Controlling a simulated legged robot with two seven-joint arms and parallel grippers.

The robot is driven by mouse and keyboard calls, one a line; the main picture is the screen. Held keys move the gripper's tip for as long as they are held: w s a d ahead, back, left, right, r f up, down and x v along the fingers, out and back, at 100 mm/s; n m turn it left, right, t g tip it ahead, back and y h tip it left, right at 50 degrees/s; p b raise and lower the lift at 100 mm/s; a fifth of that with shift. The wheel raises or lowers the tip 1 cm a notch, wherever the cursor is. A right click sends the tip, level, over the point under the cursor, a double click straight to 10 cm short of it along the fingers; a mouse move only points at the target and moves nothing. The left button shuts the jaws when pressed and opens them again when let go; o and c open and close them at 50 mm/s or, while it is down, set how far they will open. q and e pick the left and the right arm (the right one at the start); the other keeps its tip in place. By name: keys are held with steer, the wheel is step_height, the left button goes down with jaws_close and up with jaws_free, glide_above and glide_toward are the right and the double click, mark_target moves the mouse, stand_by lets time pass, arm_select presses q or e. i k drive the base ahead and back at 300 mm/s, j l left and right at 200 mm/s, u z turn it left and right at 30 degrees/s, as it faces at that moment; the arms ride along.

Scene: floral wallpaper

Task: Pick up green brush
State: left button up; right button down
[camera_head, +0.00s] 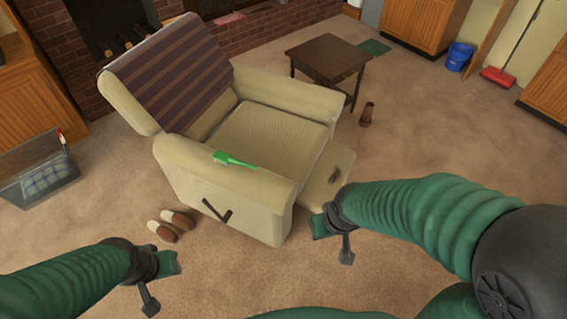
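The green brush (233,160) lies on the near armrest of a beige armchair (268,130), its wide head to the left and its thin handle to the right. My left gripper (160,287) is at the lower left, over the carpet and well short of the chair. My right gripper (333,241) is in front of the chair's near right corner, lower in the picture than the brush. Both grippers are apart from the brush and nothing shows between their fingers. Both look spread open.
Slippers (170,226) lie on the carpet left of the chair. A brown side table (327,58) stands behind it, with a brown object (367,114) on the floor nearby. A clear box (38,172) is at the far left. The carpet at right is open.

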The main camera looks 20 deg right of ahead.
mark_target(222, 158)
steer(key=i+z, duration=0.4)
steer(key=i+j+z, duration=0.15)
steer(key=i+z, duration=0.25)
steer(key=i+j+z, duration=0.25)
steer(key=z, duration=0.2)
steer(key=i, duration=0.1)
